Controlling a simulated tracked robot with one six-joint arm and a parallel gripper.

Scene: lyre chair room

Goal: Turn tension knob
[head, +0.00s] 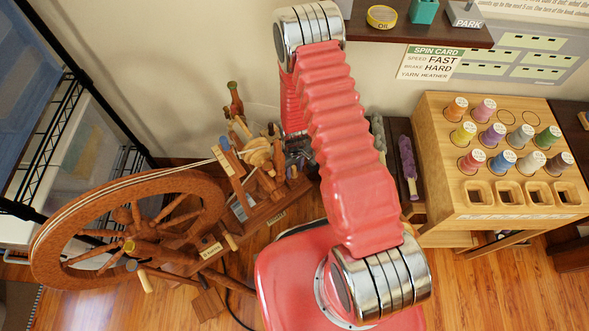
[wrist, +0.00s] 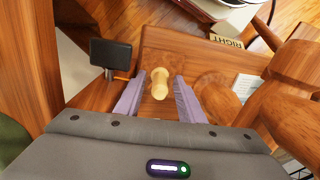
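A pale turned wooden knob (wrist: 160,84), which looks like the tension knob, stands on a brown wooden board in the wrist view. My gripper (wrist: 156,79) is open, with one purple finger on either side of the knob. Gaps show between the knob and both fingers, so it does not look gripped. In the head view the spinning wheel (head: 72,208) stands at the left. My arm hides most of my gripper there, close to the wheel's upright parts (head: 258,155). I cannot pick out the knob in the head view.
Thick turned wooden parts (wrist: 290,125) are close on the right. A RIGHT label (wrist: 227,42) lies beyond. A spool rack (head: 500,170) and a dark shelf (head: 420,32) are on the right.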

